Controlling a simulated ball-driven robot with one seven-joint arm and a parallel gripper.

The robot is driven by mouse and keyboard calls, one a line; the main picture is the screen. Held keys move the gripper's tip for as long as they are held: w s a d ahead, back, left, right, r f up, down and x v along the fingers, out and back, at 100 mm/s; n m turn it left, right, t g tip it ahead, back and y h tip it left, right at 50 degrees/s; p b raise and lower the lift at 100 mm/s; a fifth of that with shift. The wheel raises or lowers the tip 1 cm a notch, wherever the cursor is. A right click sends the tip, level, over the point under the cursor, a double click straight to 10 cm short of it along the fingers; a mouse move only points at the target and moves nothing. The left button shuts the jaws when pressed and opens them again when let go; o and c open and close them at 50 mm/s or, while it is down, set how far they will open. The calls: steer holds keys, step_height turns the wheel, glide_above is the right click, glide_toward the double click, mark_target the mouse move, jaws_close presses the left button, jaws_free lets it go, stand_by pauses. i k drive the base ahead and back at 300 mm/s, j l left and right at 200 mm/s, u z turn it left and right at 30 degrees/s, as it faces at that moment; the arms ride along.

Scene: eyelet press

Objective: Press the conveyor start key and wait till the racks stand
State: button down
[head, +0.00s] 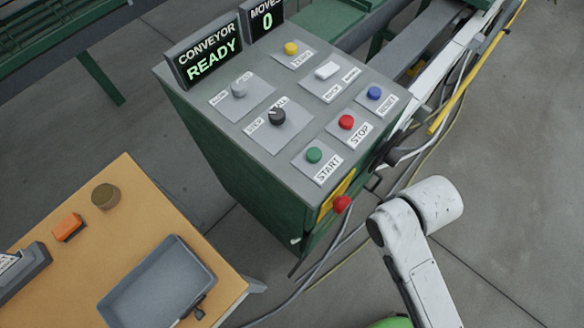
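The conveyor start key is a green round button (314,155) labelled START, at the near corner of the sloped grey panel on a green console (240,165). A red button (346,122) labelled STOP sits just above and right of it. The display (210,60) reads CONVEYOR READY. A second display (266,18), cut by the top edge, shows a 0. A black selector knob (277,116) and a grey knob (238,89) sit to the left on the panel. My white arm shows at lower right, apart from the start key. My gripper is not visible, and no racks are clearly seen.
The panel also has yellow (291,48) and blue (374,93) buttons and a white rocker (326,70). A red knob (341,204) sticks out from the console's side near cables. A wooden table (125,215) with a grey tray (158,285) stands at lower left.

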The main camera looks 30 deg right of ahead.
mark_target(314, 155)
steer(key=k+l+u, duration=0.15)
steer(key=l+u, duration=0.2)
steer(key=k+l+u, duration=0.15)
steer(key=l+u, duration=0.15)
steer(key=i+l, duration=0.15)
steer(key=i, duration=0.25)
steer(key=u, duration=0.05)
